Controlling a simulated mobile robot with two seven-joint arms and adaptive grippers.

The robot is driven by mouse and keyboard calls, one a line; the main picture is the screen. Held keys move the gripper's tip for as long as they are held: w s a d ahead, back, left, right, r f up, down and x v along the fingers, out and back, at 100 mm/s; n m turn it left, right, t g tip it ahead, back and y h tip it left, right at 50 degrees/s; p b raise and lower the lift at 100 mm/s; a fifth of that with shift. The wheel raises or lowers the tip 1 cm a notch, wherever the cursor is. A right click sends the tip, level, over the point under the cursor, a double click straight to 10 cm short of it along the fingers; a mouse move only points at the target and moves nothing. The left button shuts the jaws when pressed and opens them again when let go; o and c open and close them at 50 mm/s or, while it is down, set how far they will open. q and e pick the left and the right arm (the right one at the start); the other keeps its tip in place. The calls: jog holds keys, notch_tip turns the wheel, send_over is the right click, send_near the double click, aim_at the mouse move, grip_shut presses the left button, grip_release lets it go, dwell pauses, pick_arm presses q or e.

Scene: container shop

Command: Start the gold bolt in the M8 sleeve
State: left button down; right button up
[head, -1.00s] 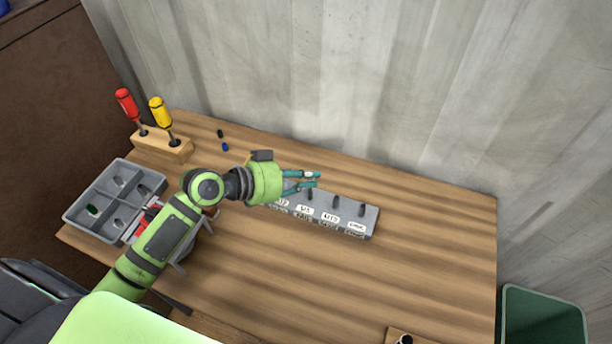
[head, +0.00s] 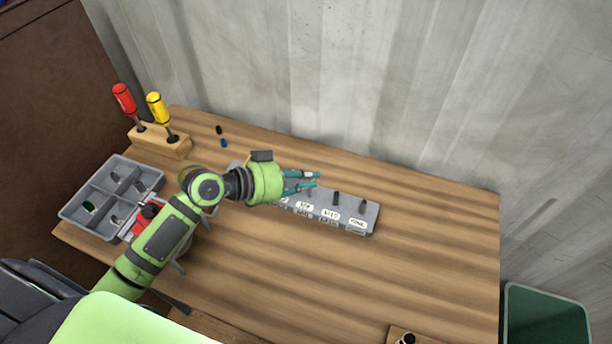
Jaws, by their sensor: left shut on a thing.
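The grey block (head: 357,225) with white labels and short dark upright posts lies in the middle of the table. Its labels are too small to read surely, so I cannot tell which post is the M8 sleeve. My left gripper (head: 317,180) is over the left part of the block, its teal fingers pointing right. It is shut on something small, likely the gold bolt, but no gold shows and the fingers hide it. I cannot tell whether the held thing touches a sleeve. My right gripper is out of view.
A grey compartment tray (head: 72,211) and a red thing (head: 149,211) sit at left, partly behind my arm. A wooden rack (head: 160,143) holds red and yellow screwdrivers. Two small dark pieces (head: 222,142) lie behind.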

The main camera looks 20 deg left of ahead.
pick_arm(q)
jog(key=shift+f+b, duration=0.95)
jog(key=shift+f, duration=0.15)
jog(key=c, duration=1.2)
grip_release()
jog(key=shift+r, duration=0.1)
notch_tip(320, 180, up, 6)
jog(key=p, duration=0.5)
